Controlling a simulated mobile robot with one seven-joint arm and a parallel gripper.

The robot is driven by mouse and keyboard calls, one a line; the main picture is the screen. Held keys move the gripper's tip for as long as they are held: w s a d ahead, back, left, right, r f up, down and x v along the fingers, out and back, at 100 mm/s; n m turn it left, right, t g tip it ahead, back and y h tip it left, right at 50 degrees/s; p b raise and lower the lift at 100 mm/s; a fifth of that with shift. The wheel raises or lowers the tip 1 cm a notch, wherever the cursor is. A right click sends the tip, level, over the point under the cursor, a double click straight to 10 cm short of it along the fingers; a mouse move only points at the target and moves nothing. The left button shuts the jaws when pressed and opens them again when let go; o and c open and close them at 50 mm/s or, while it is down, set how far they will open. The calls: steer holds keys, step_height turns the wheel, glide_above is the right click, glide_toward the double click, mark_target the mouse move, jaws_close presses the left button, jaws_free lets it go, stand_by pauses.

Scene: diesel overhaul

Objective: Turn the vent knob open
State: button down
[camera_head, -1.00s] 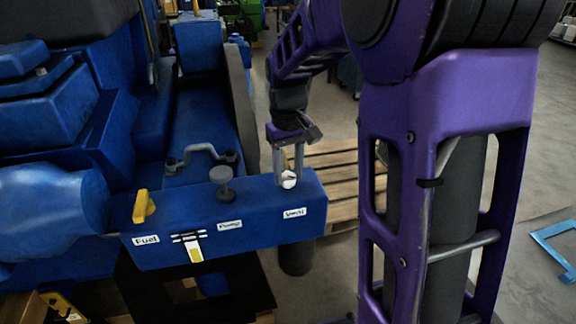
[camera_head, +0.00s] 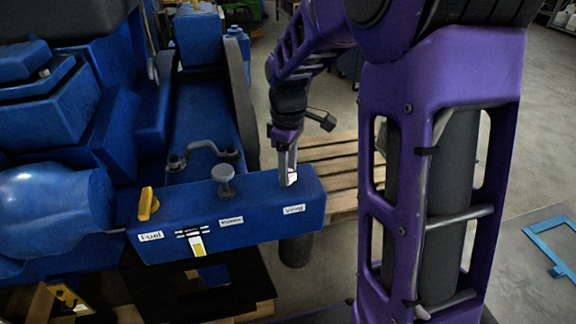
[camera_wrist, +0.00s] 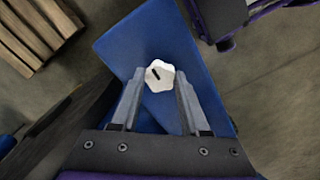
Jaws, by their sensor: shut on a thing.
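The white vent knob (camera_head: 291,178) stands on top of the blue box (camera_head: 262,213), above the label "Vent" (camera_head: 294,209) at the right end. My gripper (camera_head: 287,176) reaches down from above and is shut on the knob. In the wrist view the lobed white knob (camera_wrist: 159,75), with a dark slanted mark, sits between the two grey fingertips (camera_wrist: 160,77). In the head view the fingers partly hide the knob.
A yellow fuel handle (camera_head: 148,204) and a grey pump knob (camera_head: 224,180) stand on the same box to the left. A curved grey pipe (camera_head: 208,150) lies behind. Wooden pallets (camera_head: 335,165) are on the floor to the right.

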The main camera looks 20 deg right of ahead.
steer(key=shift+r, duration=0.1)
stand_by(0.4)
steer(key=shift+c, duration=2)
jaws_free()
step_height(320, 180, up, 17)
steer(key=p, duration=0.1)
steer(key=shift+r, duration=0.15)
steer(key=shift+w, duration=0.1)
